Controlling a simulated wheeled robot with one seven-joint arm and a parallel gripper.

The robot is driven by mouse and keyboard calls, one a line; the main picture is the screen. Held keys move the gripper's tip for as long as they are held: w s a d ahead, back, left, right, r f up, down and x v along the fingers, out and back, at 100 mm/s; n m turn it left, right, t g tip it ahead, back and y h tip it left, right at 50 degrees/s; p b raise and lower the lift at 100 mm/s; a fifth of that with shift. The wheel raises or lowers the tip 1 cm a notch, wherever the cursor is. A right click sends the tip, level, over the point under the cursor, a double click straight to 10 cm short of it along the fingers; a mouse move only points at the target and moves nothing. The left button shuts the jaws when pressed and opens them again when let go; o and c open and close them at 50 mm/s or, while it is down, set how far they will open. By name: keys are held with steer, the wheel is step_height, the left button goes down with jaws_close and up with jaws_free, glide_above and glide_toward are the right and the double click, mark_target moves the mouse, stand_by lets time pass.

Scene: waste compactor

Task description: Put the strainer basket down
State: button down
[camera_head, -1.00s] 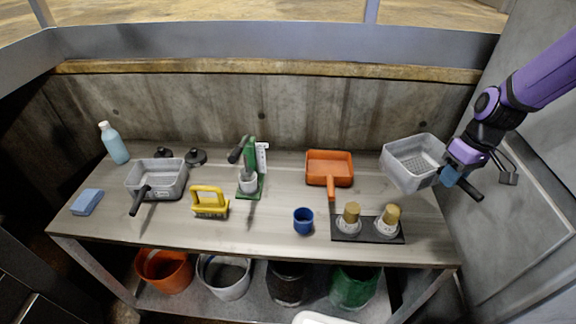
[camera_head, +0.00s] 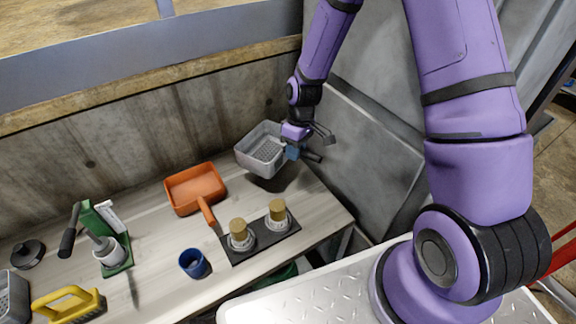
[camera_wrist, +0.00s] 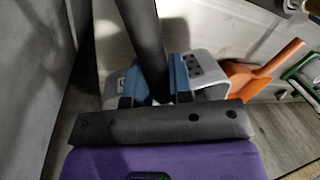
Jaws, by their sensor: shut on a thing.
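The grey strainer basket (camera_head: 262,152) has a perforated bottom and a dark handle. It is at the right end of the bench, beside the orange pan; a shadow lies below it, and I cannot tell whether it touches the bench top. My gripper (camera_head: 292,150) is shut on its handle, which sticks out to the right of the jaws. In the wrist view, the blue fingers of my gripper (camera_wrist: 160,82) close around the dark handle, and part of the basket (camera_wrist: 208,72) shows behind them.
An orange pan (camera_head: 195,188) lies left of the basket. Two brown-topped parts stand on a black plate (camera_head: 260,243) in front. A blue cup (camera_head: 193,263), a green press (camera_head: 105,240) and a yellow-handled tool (camera_head: 70,303) stand farther left. A grey wall panel (camera_head: 370,150) rises on the right.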

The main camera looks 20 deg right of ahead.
steer(key=shift+f, duration=2.95)
steer(key=c, duration=1)
jaws_free()
steer(key=shift+f, duration=0.1)
